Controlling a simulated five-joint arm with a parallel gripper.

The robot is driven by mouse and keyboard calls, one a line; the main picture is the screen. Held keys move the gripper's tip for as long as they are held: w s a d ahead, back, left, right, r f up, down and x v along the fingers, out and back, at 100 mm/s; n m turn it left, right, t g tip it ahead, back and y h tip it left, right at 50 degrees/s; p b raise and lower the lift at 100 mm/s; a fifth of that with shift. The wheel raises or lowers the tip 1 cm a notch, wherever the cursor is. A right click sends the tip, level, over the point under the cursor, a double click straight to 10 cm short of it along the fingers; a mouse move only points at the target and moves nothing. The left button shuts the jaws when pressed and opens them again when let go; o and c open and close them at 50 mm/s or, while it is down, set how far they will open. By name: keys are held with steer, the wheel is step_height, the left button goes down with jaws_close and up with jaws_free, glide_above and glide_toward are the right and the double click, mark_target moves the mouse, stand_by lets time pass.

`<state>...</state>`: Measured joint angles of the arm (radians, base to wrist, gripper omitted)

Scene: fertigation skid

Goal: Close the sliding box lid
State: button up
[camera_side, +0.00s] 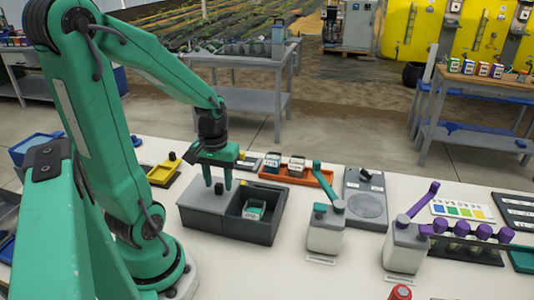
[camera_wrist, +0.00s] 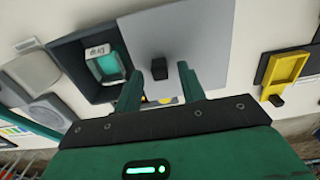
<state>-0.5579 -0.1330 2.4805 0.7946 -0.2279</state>
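The dark grey box (camera_side: 240,232) stands on the white table in the side view. Its lighter grey lid (camera_side: 197,198) covers the left part and leaves the right part open. Inside the open part lies a small teal and white carton (camera_side: 255,209), also seen in the wrist view (camera_wrist: 106,66). The lid carries a small black knob (camera_wrist: 160,68). My gripper (camera_side: 218,184) points down over the lid. Its two fingers are apart, one on each side of the knob, with gaps showing in the wrist view. Whether the fingertips reach down to knob height is unclear.
A yellow tray (camera_side: 163,174) lies left of the box. An orange tray (camera_side: 298,177) with small cartons is behind it. A white bottle with a teal lever (camera_side: 325,235) stands close to its right. The table in front of the box is clear.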

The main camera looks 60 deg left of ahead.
steer(key=shift+f, duration=0.4)
jaws_close()
steer(key=shift+w+d, duration=0.1)
steer(key=w+d, duration=0.9)
stand_by(0.4)
steer(key=shift+w+r, duration=0.1)
steer(key=shift+w, duration=0.05)
jaws_free()
